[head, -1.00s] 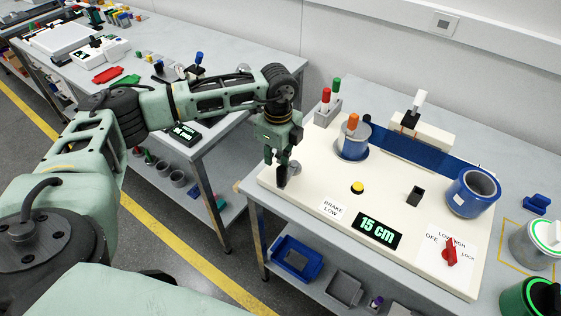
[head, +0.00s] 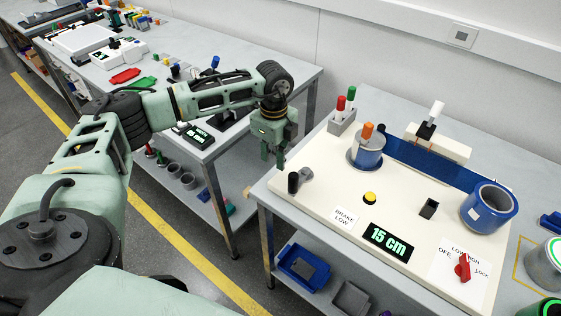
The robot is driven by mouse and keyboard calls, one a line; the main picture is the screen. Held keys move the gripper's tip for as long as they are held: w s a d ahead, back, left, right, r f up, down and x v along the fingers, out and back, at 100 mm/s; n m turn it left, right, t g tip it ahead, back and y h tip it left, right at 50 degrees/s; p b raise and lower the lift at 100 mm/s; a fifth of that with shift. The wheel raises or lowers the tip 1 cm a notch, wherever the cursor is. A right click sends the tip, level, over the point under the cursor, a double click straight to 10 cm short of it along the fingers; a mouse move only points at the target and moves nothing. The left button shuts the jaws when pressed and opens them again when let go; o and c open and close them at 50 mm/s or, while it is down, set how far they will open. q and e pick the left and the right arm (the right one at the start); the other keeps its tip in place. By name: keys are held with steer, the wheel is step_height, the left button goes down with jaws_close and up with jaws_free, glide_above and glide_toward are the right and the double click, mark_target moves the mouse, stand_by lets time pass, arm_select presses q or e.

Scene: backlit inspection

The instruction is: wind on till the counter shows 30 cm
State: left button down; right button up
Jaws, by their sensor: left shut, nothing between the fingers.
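The cream board (head: 325,200) lies on the right-hand bench. Its black counter (head: 391,242) reads 15 cm in green. A blue reel (head: 368,158) with an orange knob (head: 367,131) stands at the back left of the board. A blue band (head: 430,164) runs from it to a second blue roll (head: 488,206) on the right. A small crank with a black upright grip (head: 293,183) sits at the board's left edge. My left gripper (head: 273,161) is shut and empty, pointing down just above and left of this crank, apart from it. My right gripper is out of view.
A yellow button (head: 369,198), a black slotted block (head: 429,208) and a red selector (head: 463,267) sit on the board. A white-topped lever (head: 433,116) and a holder with red and green handles (head: 342,121) stand behind. Green-rimmed cans are at the right edge.

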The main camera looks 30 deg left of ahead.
arm_select(q)
steer(key=shift+w+a, duration=0.1)
steer(key=shift+a, duration=0.35)
steer(key=shift+w+a, duration=0.15)
steer(key=shift+a, duration=1.5)
steer(key=c, duration=2.5)
jaws_free()
steer(key=o, duration=1.1)
steer(key=shift+c, duration=0.2)
